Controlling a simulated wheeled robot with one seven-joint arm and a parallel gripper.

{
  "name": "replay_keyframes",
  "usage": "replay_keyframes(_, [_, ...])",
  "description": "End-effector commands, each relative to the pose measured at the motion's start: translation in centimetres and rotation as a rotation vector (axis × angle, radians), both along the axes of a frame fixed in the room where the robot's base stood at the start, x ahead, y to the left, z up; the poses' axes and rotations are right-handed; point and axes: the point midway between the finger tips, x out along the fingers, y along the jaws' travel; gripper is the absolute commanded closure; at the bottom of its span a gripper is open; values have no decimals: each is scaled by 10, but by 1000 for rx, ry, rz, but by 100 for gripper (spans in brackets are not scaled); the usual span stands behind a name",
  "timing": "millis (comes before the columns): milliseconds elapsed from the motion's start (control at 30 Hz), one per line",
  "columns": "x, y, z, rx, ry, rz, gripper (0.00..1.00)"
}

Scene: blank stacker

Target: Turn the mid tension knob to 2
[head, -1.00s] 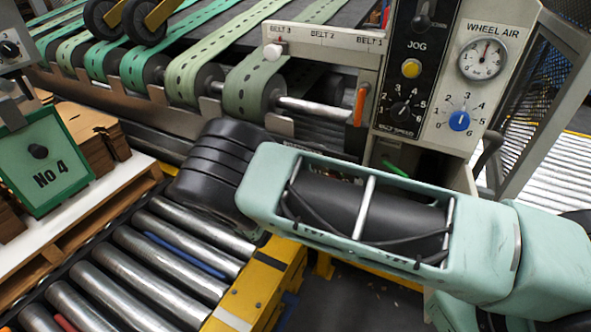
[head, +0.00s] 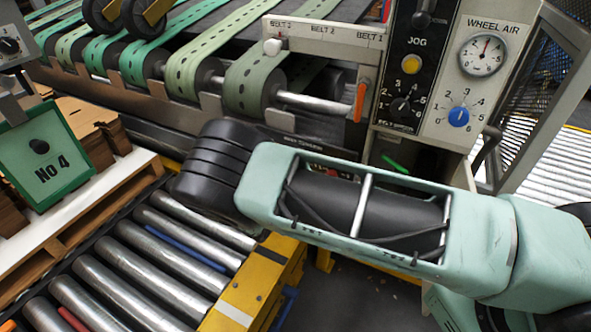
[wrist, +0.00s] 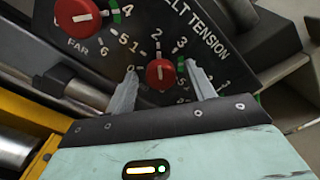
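The mid tension knob (wrist: 160,73) is a red round knob on the black belt tension panel (wrist: 215,62) in the wrist view. Its white pointer line looks nearly upright, toward the 2, though it is small. My gripper (wrist: 160,68) is open, with one pale finger on each side of this knob. Whether the fingers touch it I cannot tell. The right finger covers part of the dial. A second red knob, the far one (wrist: 77,17), sits up and left. In the head view my arm hides the panel and gripper.
In the head view, a control panel with a wheel air gauge (head: 483,54), a blue knob (head: 459,117) and a black belt speed knob (head: 401,104) stands above my arm.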

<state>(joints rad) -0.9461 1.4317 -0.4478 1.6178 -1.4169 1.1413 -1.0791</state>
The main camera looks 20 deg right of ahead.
Motion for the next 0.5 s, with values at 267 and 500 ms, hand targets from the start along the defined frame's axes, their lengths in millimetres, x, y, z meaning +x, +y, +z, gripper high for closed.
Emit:
replay_keyframes(267, [-3,5,1,1,-2,2,46])
replay_keyframes(500, [-33,36,2,1,-1,5,46])
